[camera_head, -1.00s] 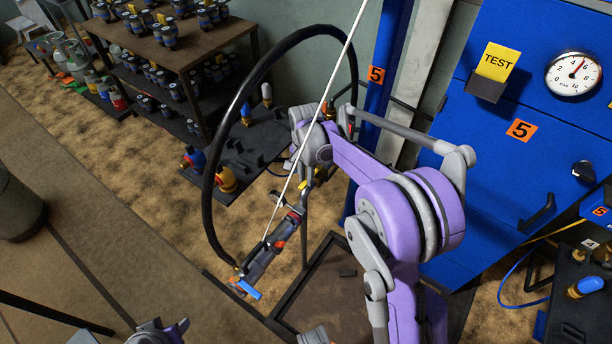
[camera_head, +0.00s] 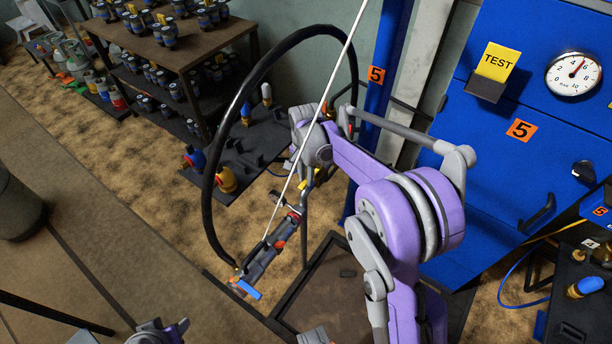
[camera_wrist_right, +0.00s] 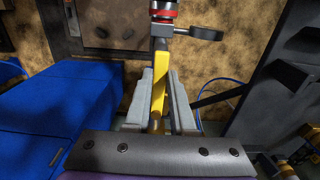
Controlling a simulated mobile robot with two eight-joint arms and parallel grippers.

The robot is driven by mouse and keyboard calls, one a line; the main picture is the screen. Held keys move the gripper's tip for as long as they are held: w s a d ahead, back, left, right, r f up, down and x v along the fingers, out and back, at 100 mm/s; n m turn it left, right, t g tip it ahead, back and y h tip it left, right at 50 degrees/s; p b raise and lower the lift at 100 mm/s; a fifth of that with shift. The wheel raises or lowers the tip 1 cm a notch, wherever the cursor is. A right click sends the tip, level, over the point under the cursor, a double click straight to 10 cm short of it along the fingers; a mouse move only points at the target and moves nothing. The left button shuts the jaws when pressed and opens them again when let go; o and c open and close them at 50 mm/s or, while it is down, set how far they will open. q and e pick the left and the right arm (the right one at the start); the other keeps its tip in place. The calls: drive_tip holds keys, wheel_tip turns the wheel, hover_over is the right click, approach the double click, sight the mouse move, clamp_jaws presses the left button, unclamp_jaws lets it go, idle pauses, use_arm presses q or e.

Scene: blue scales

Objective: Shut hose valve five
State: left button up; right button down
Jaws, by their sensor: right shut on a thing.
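A black hose (camera_head: 213,130) loops down from the blue post to a grey metal fitting (camera_head: 265,255) with red bands and a blue lever (camera_head: 247,290). A yellow lever (camera_wrist_right: 159,83) stands between the fingers of my right gripper (camera_wrist_right: 158,100) in the right wrist view; the gripper is shut on it. Just beyond it is a grey fitting with a red ring (camera_wrist_right: 163,14). In the head view my right gripper (camera_head: 312,180) is small and partly hidden by my own wrist. My left gripper (camera_head: 160,332) shows only partly at the bottom edge; its jaws are unclear.
A blue cabinet (camera_head: 480,150) with a gauge (camera_head: 573,74), a TEST tag and orange 5 labels stands at right. A low dark rack (camera_head: 240,160) with several fittings is behind the hose. A shelf (camera_head: 170,50) of canisters is at back left. A white line crosses before the hose.

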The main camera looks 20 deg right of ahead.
idle(0.4)
drive_tip(key=s+d+n, duration=0.2)
drive_tip(key=d+n, duration=0.7)
drive_tip(key=n, duration=0.9)
drive_tip(key=shift+s+p, duration=0.15)
drive_tip(key=shift+p, duration=0.15)
idle(0.4)
drive_tip(key=c, duration=0.8)
unclamp_jaws()
drive_tip(key=shift+o, duration=0.2)
